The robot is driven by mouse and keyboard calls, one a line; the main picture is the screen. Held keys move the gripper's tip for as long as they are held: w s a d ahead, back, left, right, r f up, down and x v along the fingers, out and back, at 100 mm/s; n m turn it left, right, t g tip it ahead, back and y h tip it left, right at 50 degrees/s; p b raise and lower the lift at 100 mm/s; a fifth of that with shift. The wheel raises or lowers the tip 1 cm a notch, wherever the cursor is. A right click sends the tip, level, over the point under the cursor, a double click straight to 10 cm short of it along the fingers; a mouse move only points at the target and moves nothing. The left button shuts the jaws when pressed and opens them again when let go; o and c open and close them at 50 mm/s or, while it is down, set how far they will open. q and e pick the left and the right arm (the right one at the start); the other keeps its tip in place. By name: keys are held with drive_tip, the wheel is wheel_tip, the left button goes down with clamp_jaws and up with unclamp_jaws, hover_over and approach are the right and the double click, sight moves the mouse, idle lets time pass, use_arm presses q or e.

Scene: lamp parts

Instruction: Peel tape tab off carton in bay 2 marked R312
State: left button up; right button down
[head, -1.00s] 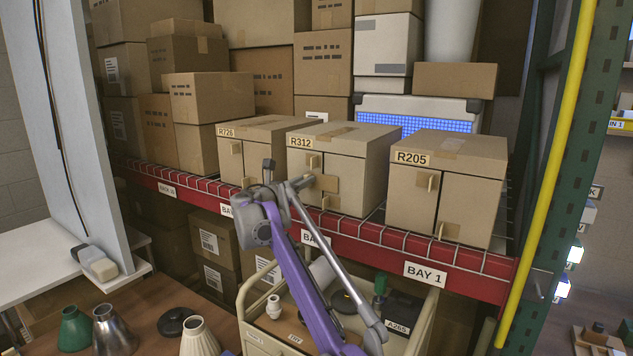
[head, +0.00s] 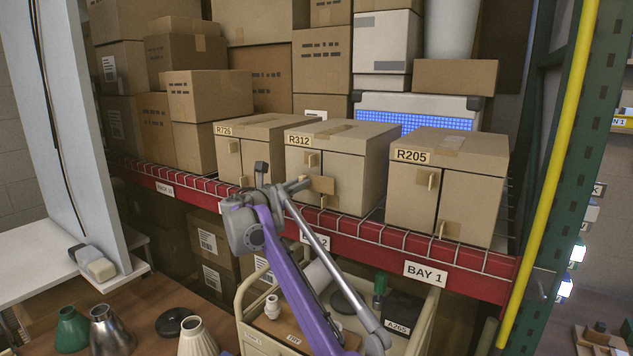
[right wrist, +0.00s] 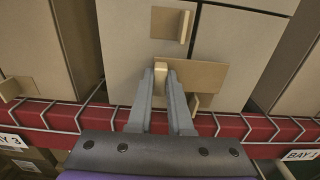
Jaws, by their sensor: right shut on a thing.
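The carton marked R312 (head: 362,170) stands on the shelf between the R725 and R205 cartons; its front also shows in the right wrist view (right wrist: 130,40). A brown tape patch (head: 323,184) lies across its front seam, also seen in the right wrist view (right wrist: 208,76). My right gripper (head: 304,184) is at the patch's left end. In the right wrist view my right gripper (right wrist: 161,72) is shut on a pale tape tab (right wrist: 160,67). I cannot tell whether the patch has lifted. My left gripper is not in view.
Carton R725 (head: 262,132) is close on the left and carton R205 (head: 467,180) on the right. A red shelf beam with wire decking (head: 375,248) runs below. A cart (head: 252,318) with parts stands under my arm. A yellow post (head: 545,190) is at the right.

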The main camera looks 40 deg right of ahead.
drive_tip(key=shift+a, duration=0.15)
drive_tip(key=shift+b+v, duration=0.3)
drive_tip(key=shift+v, duration=2.65)
drive_tip(key=shift+s, duration=0.1)
